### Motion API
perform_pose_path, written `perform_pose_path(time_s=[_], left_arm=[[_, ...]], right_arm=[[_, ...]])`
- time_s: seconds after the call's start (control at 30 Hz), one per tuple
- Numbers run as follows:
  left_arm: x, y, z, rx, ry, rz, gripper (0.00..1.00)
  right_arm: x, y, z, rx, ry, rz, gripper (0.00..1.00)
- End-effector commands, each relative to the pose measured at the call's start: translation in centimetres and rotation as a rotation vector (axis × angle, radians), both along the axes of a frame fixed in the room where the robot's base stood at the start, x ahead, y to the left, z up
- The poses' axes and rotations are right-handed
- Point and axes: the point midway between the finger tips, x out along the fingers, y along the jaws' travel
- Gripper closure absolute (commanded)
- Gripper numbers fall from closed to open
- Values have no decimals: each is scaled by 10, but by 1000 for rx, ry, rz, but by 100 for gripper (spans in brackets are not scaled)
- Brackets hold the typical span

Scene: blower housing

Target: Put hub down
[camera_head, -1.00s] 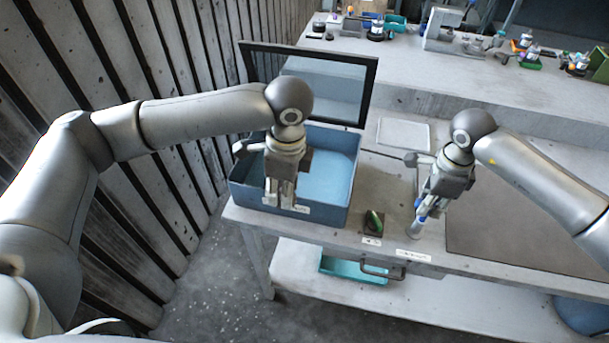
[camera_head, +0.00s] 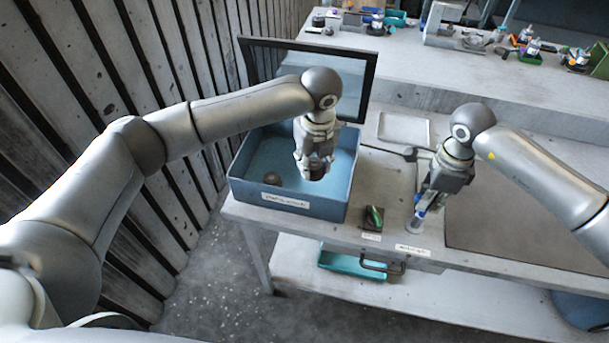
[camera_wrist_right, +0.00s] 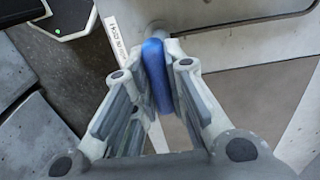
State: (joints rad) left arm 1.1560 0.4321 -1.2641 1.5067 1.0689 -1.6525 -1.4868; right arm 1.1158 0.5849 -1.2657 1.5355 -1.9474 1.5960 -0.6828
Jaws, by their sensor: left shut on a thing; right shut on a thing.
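My left gripper (camera_head: 312,168) is inside the blue bin (camera_head: 290,204), shut on a dark round part (camera_head: 317,173), apparently a hub; the fingers partly hide it. I cannot tell whether that part touches the bin floor. Another dark round part (camera_head: 272,178) lies on the bin floor to the left, near the front wall. My right gripper (camera_head: 424,203) is shut on a blue-handled tool (camera_wrist_right: 156,75), held upright over the bench's front edge; its pale lower end (camera_head: 414,226) shows in the head view.
A small dark block with a green piece (camera_head: 373,217) sits right of the bin. A dark-framed panel (camera_head: 345,80) stands behind the bin. A pale tray (camera_head: 404,128) and a dark mat (camera_head: 510,235) lie on the bench. The bin's left half is mostly clear.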

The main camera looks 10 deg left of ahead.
Motion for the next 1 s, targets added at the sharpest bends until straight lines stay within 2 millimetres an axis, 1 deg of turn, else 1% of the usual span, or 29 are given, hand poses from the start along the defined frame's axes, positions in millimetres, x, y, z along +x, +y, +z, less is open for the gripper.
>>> perform_pose_path(time_s=[0.03,0.1,0.27,0.43,0.53,0.63,0.87,1.0], left_arm=[[-1,0,-11,1,5,-2,97],[-1,0,-22,0,3,0,97],[-1,0,-37,1,2,0,97],[-2,0,-64,1,3,1,97],[0,0,-77,0,1,2,97],[-1,0,-84,0,1,1,97],[0,0,-84,0,0,1,97],[-1,0,-88,-1,1,1,97]], right_arm=[[0,0,0,0,0,-1,100],[0,0,0,0,0,-1,100],[0,0,0,0,0,-1,100],[0,0,0,0,0,-1,100],[0,0,0,0,0,-1,100],[0,0,0,0,0,-1,100],[0,0,0,0,0,-1,100],[0,0,0,0,0,-1,100]])
